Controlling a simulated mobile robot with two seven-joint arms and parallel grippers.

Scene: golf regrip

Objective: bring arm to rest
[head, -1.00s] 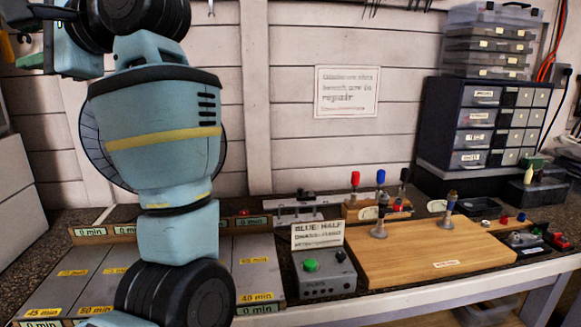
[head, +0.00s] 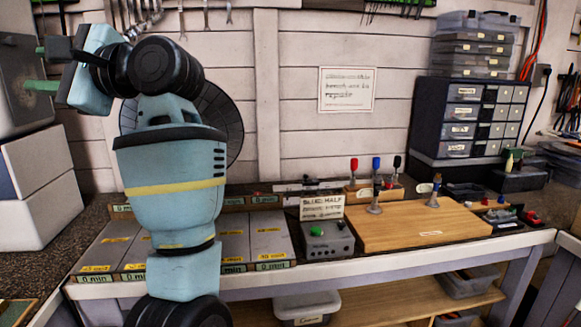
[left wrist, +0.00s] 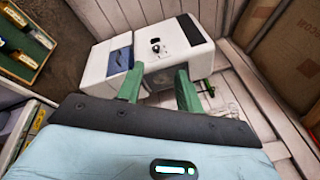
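My left arm stands tall in the left half of the head view, in front of the bench. It bends at the top so that my left gripper (head: 40,68) points left. Its two green fingers are spread apart with nothing seen between them. They also show apart in the left wrist view (left wrist: 158,82), with a white and grey machine (left wrist: 172,45) beyond them. My right gripper is in neither view.
The bench holds grey timed bays (head: 268,243), a button box (head: 325,238) and a wooden board (head: 400,228) with upright clamps. A drawer cabinet (head: 465,120) stands at the back right. A white cabinet (head: 40,190) is close at the left, below my gripper.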

